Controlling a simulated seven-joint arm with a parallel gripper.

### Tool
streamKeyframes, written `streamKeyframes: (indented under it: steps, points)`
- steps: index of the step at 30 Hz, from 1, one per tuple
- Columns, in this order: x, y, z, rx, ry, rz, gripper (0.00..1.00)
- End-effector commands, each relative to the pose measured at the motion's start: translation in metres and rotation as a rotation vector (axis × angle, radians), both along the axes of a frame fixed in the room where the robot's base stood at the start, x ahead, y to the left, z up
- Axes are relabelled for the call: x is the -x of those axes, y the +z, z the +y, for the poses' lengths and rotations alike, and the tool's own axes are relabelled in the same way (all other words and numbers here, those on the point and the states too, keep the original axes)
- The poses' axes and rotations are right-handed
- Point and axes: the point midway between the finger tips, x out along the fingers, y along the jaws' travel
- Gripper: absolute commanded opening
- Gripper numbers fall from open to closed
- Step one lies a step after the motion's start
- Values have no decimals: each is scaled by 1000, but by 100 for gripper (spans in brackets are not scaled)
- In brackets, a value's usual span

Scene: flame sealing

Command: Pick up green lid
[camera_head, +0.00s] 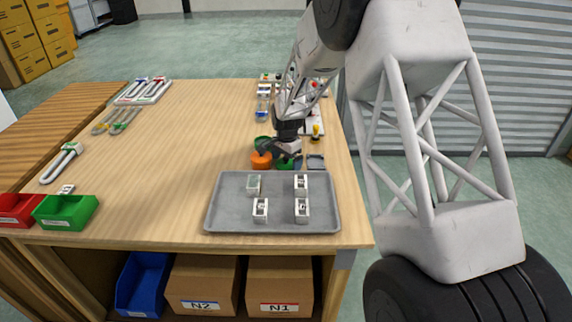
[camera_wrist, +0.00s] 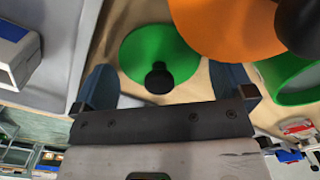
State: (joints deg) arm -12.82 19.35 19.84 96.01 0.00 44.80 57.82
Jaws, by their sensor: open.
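The green lid (camera_wrist: 150,50) is a flat disc with a black knob (camera_wrist: 158,78), lying on the wooden table in the wrist view. My gripper (camera_wrist: 164,74) is open, its blue fingers spread to either side of the knob, with nothing held. The knob shows between the fingers; I cannot tell how high the fingers are above the lid. In the head view my gripper (camera_head: 287,151) is over the small pots behind the tray, and the green lid (camera_head: 286,164) is partly hidden beneath it.
An orange lid (camera_wrist: 225,25) with a black knob is close beside the green lid. A green round container (camera_wrist: 298,82) stands near it. A grey tray (camera_head: 280,205) with several small white blocks lies in front.

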Motion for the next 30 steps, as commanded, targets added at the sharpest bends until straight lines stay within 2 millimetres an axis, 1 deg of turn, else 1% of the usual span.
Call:
streamKeyframes:
  steps: [2, 9, 10, 19, 23, 26, 30]
  points:
    - [0, 0, 0, 0, 0, 0, 100]
    - [0, 0, 0, 0, 0, 0, 63]
    - [0, 0, 0, 0, 0, 0, 59]
    - [0, 0, 0, 0, 0, 0, 59]
    - [0, 4, 0, -1, 0, -1, 59]
    - [0, 10, 0, -1, 0, -1, 59]
    - [0, 25, 0, -1, 0, -2, 59]
